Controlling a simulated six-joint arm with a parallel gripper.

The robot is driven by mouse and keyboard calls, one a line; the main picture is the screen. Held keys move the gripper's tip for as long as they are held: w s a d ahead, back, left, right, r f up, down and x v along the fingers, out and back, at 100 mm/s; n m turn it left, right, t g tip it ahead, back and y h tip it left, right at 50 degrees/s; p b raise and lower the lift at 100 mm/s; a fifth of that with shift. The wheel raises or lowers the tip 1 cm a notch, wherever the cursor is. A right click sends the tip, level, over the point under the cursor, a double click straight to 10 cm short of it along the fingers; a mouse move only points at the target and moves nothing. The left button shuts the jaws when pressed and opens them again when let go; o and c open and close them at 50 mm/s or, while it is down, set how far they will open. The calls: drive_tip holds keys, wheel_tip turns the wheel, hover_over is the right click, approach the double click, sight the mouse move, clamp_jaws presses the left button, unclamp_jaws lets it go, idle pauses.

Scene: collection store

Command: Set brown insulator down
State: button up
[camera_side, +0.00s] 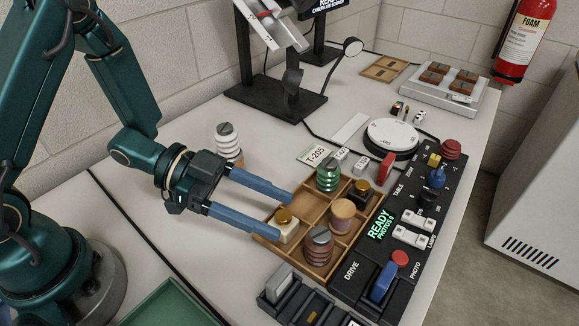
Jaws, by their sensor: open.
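The brown insulator (319,246), ribbed with a grey slotted top, stands upright in a near compartment of the wooden divided tray (304,206). My gripper (283,215) is open, with its two blue fingers pointing right over the tray's left side. The fingers are apart from the brown insulator, which is in front and to the right of the lower fingertip. A cream block with a gold knob (287,232) sits in the tray close to the lower fingertip. Nothing shows gripped between the fingers.
The tray also holds a green insulator (327,176), a tan spool (342,216) and a dark gold-topped piece (359,196). A white insulator (229,144) stands behind my gripper. A black control panel (352,287) borders the tray's right; a round white turntable (391,137) lies beyond.

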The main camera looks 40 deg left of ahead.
drive_tip(key=w+a+r+n+t+y, duration=0.3)
drive_tip(key=a+y, duration=0.3)
drive_tip(key=a, duration=0.2)
drive_tip(key=w+a+r+n+t+y, duration=0.2)
drive_tip(key=w+a+r+n+y, duration=0.1)
drive_tip(key=a+y, duration=0.45)
drive_tip(key=s+d+r+n+g, duration=0.1)
drive_tip(key=s+n+g, duration=0.1)
drive_tip(key=s, duration=0.5)
drive_tip(key=s+d+r+n+g, duration=0.1)
drive_tip(key=s+r+n+g, duration=0.1)
drive_tip(key=s+n, duration=0.3)
drive_tip(key=s, duration=0.3)
drive_tip(key=shift+s+d+g+h, duration=0.15)
drive_tip(key=shift+d+g+h, duration=0.15)
drive_tip(key=shift+g+h, duration=0.1)
